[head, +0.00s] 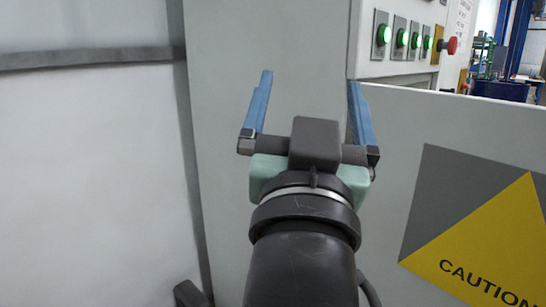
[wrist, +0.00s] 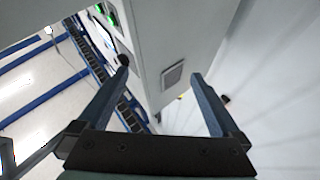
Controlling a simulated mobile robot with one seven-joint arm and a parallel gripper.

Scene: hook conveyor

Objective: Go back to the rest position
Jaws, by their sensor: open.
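My gripper (head: 310,100) has two blue fingers spread wide apart, with nothing between them. In the head view it points up and away, in front of a grey cabinet panel (head: 270,45). In the wrist view my gripper (wrist: 160,85) is also open and empty, with the corner of a pale cabinet (wrist: 165,55) beyond the fingers. No rest position marker shows in either view.
Several green-lit buttons (head: 401,38) and a red knob (head: 450,45) sit on the cabinet at upper right. A yellow caution sign (head: 490,245) is on the right panel. A white wall (head: 90,170) fills the left. Blue framework (wrist: 45,100) shows in the wrist view.

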